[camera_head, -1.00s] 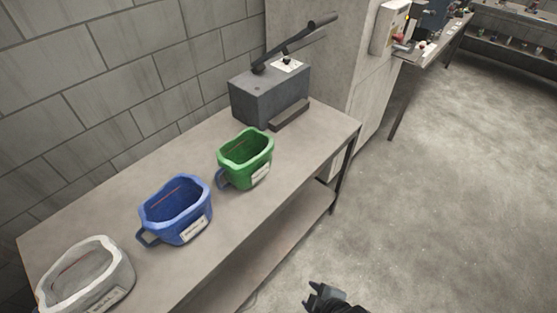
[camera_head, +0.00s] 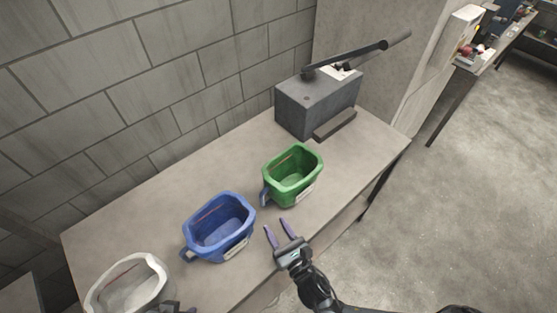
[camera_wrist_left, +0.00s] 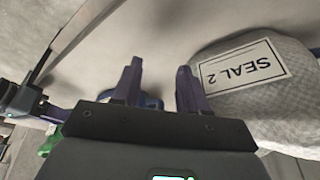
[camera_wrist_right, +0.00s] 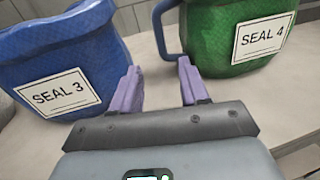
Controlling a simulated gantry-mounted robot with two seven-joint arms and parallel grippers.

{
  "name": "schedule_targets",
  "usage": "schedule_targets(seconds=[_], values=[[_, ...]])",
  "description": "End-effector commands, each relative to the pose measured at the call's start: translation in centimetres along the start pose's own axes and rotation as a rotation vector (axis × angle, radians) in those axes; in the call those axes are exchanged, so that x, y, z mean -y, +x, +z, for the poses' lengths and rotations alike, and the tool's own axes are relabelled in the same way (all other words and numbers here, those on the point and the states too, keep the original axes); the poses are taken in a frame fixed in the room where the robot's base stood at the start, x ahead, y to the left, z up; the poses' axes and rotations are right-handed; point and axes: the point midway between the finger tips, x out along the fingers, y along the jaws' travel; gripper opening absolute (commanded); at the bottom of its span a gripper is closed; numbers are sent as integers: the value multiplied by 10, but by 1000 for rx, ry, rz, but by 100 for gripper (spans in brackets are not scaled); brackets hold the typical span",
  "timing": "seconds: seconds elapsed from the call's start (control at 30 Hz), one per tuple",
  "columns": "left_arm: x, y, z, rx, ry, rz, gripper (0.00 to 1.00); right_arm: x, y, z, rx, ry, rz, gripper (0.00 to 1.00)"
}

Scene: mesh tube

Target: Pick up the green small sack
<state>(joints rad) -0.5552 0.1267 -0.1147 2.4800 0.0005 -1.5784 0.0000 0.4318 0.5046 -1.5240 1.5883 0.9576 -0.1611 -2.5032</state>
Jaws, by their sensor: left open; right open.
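The green small sack (camera_head: 292,178) stands upright and open-topped on the table, between the blue sack and the grey machine. In the right wrist view the green sack (camera_wrist_right: 210,45) is ahead to the right, with a "SEAL 4" label and a handle on its left. My right gripper (camera_head: 275,225) is open and empty at the table's front edge, in front of the gap between the blue and green sacks. It also shows in the right wrist view (camera_wrist_right: 157,66). My left gripper (camera_wrist_left: 159,66) is open and empty beside the white sack; only a bit of it shows in the head view.
The blue sack (camera_head: 217,228), labelled "SEAL 3", stands left of the green one. The white sack (camera_head: 128,283), labelled "SEAL 2", is at the near left. A grey machine with a lever (camera_head: 318,103) stands at the far end. A block wall (camera_head: 130,90) runs behind the table.

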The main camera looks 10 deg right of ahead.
Motion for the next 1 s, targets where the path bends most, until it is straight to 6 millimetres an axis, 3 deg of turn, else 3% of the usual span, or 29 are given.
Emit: schedule_targets(seconds=[0.3, 0.73, 1.0], values=[[-7, 10, 18, 36, 3, 13, 43, 2, 34, 1, 9, -19, 6, 45], [-8, 16, 16, 25, -8, 18, 43, 2, 68, 0, 6, -17, 6, 45], [-7, 25, 19, 25, -5, 15, 43, 2, 101, -1, 7, -16, 6, 45]])
